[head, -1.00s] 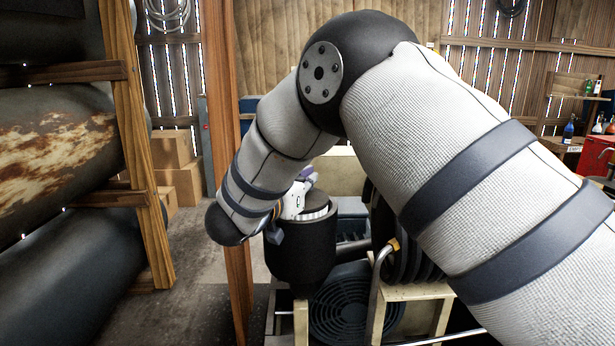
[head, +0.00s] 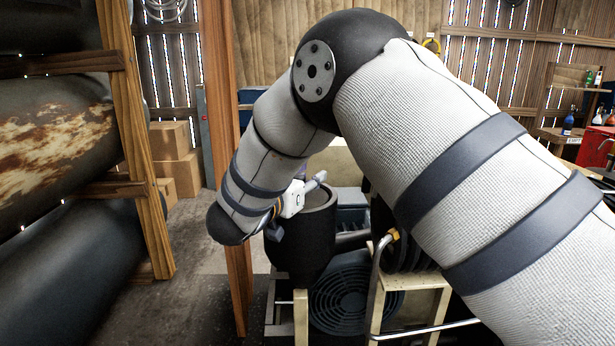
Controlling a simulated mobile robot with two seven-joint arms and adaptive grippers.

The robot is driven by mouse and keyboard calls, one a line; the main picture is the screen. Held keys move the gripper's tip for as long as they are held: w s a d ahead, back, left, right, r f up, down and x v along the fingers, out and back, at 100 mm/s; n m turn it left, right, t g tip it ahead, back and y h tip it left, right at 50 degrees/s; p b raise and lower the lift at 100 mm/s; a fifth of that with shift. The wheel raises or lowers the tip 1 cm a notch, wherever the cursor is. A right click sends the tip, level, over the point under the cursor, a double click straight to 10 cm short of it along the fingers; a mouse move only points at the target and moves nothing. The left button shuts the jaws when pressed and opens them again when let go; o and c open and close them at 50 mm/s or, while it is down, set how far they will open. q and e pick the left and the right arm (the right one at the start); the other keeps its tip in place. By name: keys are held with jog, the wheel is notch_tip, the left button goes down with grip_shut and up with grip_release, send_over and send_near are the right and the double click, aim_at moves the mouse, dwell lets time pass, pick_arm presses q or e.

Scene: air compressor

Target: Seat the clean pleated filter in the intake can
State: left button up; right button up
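The intake can (head: 305,245) is a dark upright cylinder on the compressor, right of the wooden post. Its top is open, with a dark inner wall showing. My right arm arches over from the right and its gripper (head: 314,184) is at the can's rim on the left side. One light finger points up and right over the opening; the other finger is not clearly visible, so I cannot tell the opening between them. The pleated filter does not show now; the can's wall and my gripper hide the can's lower inside. My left gripper is out of view.
A dark ribbed fan guard (head: 345,298), a bent metal pipe (head: 376,285) and a pale frame lie below and right of the can. Cardboard boxes (head: 172,155) stand behind at left.

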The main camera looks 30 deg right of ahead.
jog(key=f+v, duration=0.1)
jog(key=v, duration=1.1)
jog(key=shift+r, duration=0.45)
jog(key=shift+f, duration=0.1)
